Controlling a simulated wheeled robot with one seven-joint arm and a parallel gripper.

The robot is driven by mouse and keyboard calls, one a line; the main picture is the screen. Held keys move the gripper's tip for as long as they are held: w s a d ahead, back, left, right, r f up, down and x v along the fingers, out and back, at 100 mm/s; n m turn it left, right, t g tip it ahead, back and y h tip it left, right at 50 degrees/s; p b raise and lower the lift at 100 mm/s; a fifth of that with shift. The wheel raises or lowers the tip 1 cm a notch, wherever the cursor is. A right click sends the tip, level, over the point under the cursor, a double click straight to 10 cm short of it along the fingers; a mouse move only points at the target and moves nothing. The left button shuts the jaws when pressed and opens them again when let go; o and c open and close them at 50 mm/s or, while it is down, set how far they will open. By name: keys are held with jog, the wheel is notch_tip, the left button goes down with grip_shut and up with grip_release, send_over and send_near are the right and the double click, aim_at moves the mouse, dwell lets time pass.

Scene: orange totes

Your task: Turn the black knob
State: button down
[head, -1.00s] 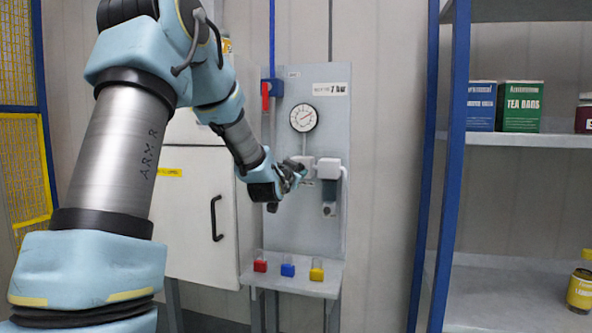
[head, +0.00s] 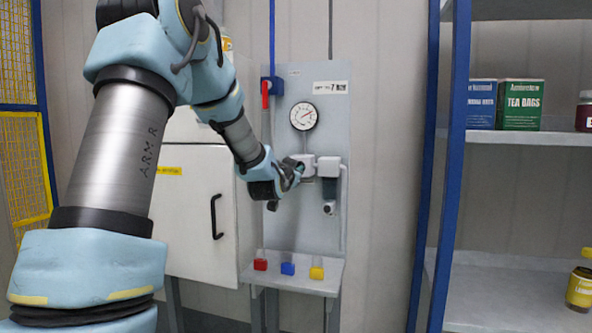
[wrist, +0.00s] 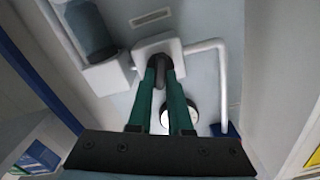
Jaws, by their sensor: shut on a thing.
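The black knob (wrist: 160,72) sticks out from a white block (wrist: 158,50) of the wall fitting in the wrist view. My gripper (wrist: 162,75) has its two green fingers shut on the knob, one on each side. In the head view my gripper (head: 297,170) meets the left side of the white fitting (head: 328,167), under the round gauge (head: 304,116). The knob is hidden behind my gripper there. The gauge also shows in the wrist view, partly covered by a finger.
A red-handled valve (head: 265,94) on a blue pipe is left of the gauge. A small shelf (head: 300,283) below holds red, blue and yellow blocks. A white cabinet (head: 190,215) stands left. A blue-framed rack (head: 447,170) with boxes and jars stands right.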

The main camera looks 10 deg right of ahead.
jog(key=shift+n+b, duration=0.9)
jog(key=shift+b, duration=0.35)
jog(key=c, duration=0.8)
grip_release()
jog(key=shift+c, duration=0.2)
jog(key=b+v, duration=0.2)
jog(key=v, duration=0.8)
jog(key=shift+s+a, duration=0.15)
jog(key=shift+s, duration=0.25)
